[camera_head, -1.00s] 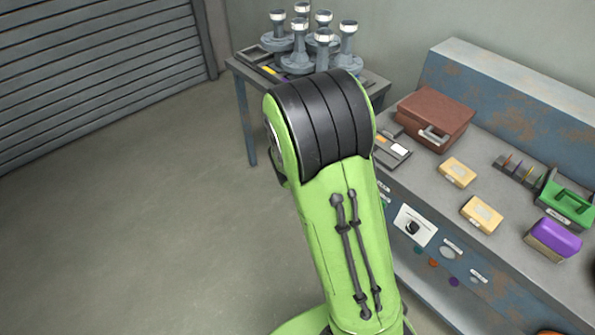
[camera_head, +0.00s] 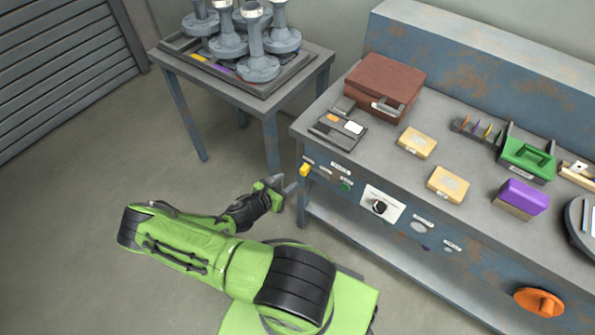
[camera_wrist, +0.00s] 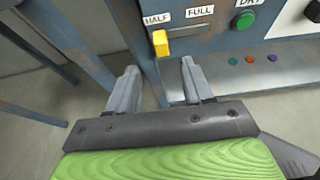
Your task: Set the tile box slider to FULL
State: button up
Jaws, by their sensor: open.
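The slider's yellow knob (camera_wrist: 160,43) is on the blue panel in the wrist view, just below the HALF label (camera_wrist: 157,18). The FULL label (camera_wrist: 200,12) is to its right. The yellow knob also shows in the head view (camera_head: 306,170) at the left end of the bench front. My gripper (camera_wrist: 158,72) is open and empty, with one finger either side of the knob's line and the knob beyond the fingertips, seemingly apart. In the head view my gripper (camera_head: 280,188) is just left of the bench's front corner.
A green button (camera_wrist: 245,20) is right of the FULL label. A black knob on a white plate (camera_head: 380,207) is farther right on the bench front (camera_head: 455,262). A side table (camera_head: 315,70) with several grey pedestal pieces stands behind. Floor at left is clear.

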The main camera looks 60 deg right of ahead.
aim_at(302, 171)
jog(key=b+x, duration=0.1)
jog(key=x, duration=0.9)
jog(key=shift+f+b, duration=0.1)
jog(key=shift+b, duration=0.25)
grip_shut()
